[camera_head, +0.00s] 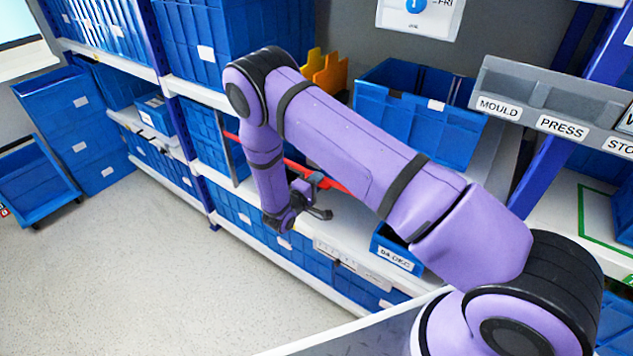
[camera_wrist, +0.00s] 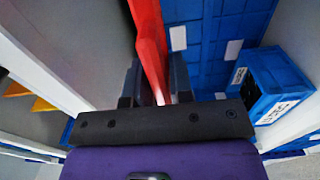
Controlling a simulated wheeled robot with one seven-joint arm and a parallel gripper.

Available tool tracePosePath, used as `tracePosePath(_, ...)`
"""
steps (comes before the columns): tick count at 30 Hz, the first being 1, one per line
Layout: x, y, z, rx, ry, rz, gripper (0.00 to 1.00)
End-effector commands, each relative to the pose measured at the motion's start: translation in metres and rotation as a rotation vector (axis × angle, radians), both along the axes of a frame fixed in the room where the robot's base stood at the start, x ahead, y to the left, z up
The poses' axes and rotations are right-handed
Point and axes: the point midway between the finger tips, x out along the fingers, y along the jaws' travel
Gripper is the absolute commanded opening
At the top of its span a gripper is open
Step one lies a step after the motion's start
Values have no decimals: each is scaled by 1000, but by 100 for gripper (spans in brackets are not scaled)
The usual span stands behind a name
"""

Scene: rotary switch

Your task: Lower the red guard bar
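The red guard bar (camera_head: 330,180) is a long thin bar that slopes down to the right across the shelf front in the head view. My forearm hides part of its middle. In the wrist view the red bar (camera_wrist: 150,42) runs from the top edge down between the two fingers of my gripper (camera_wrist: 156,82). The fingers stand apart on either side of it, with a pale gap showing beside its lower end. In the head view my gripper (camera_head: 318,197) is at the bar's right part, just in front of the shelf.
Blue bins fill the shelves, including a large open one (camera_head: 420,112) and a small labelled one (camera_head: 396,252). The small labelled bin (camera_wrist: 270,84) also shows at right in the wrist view. A grey labelled rail (camera_head: 555,105) is at upper right.

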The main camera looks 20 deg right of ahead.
Motion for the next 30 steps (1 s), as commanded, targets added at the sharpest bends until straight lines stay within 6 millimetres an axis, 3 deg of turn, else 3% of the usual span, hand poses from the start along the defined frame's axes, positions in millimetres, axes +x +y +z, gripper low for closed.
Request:
tracePosePath(5,0,0,-3,-1,-1,0,0)
tracePosePath(11,-1,1,-26,-1,2,1,0)
tracePosePath(24,-1,1,-135,0,1,4,0)
tracePosePath(30,-1,1,-174,0,1,2,0)
